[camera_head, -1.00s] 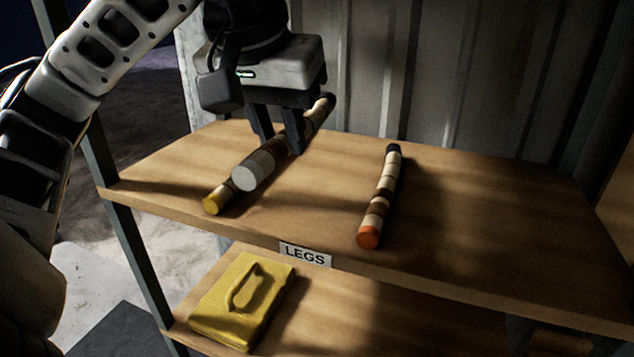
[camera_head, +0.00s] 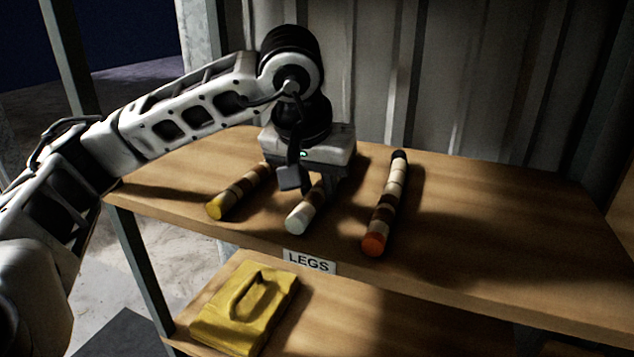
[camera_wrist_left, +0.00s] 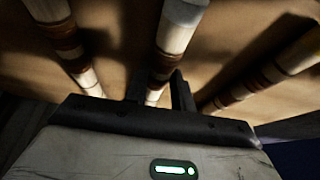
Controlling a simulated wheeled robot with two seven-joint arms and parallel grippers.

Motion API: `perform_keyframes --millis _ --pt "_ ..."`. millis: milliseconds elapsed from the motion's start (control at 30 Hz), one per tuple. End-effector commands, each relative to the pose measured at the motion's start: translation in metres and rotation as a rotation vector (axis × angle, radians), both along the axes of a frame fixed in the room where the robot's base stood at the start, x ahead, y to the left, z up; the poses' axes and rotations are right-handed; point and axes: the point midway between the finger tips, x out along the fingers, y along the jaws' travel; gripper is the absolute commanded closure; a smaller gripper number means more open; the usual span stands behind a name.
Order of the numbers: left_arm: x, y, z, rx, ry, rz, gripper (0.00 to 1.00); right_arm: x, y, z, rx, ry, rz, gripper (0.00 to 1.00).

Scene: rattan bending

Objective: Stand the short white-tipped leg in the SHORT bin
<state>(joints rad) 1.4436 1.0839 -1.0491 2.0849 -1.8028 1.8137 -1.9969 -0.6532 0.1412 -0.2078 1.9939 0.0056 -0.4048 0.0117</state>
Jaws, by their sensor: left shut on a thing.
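The white-tipped leg (camera_head: 297,220), banded in cream and brown, lies level over the upper shelf with its white end toward me. My left gripper (camera_head: 322,190) is above it, pointing down, shut on its middle. In the left wrist view, the leg (camera_wrist_left: 174,35) passes between the two fingers (camera_wrist_left: 160,90). The gripper hides its far part in the head view. I cannot tell whether the leg touches the shelf. No SHORT bin is in view, and my right gripper is not in view.
A yellow-tipped leg (camera_head: 235,193) lies to the left and an orange-tipped leg (camera_head: 386,205) to the right. The upper shelf (camera_head: 480,240) is bare farther right. A LEGS label (camera_head: 309,262) is on its front edge. A yellow handled object (camera_head: 245,305) lies below.

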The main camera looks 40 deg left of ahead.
Motion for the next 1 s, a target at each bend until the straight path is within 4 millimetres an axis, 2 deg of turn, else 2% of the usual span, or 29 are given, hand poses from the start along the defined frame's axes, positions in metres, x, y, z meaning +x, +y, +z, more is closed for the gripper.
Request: perform_keyframes --millis 233,267,300,333,567,733,867,1000 --pt "0.000 0.000 -0.005 -0.001 -0.001 0.000 1.00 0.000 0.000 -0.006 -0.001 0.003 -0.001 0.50" --pt "0.000 0.000 -0.003 0.000 -0.001 0.000 0.67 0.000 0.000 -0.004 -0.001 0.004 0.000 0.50" --pt "0.000 0.000 -0.003 0.000 0.000 0.000 0.56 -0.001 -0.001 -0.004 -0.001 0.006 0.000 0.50" --pt "0.000 0.000 -0.003 0.000 0.000 0.000 0.53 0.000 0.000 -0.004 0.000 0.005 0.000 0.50" --pt "0.000 0.000 -0.003 0.000 0.000 0.000 0.53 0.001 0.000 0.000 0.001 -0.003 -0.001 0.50" --pt "-0.001 -0.001 0.007 -0.001 -0.004 -0.001 0.53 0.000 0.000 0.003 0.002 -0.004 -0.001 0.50" --pt "-0.010 -0.003 0.028 -0.001 -0.007 -0.002 0.53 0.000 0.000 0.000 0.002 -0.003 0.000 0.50" --pt "-0.022 -0.006 0.058 -0.001 -0.007 -0.002 0.53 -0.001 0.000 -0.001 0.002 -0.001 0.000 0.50"
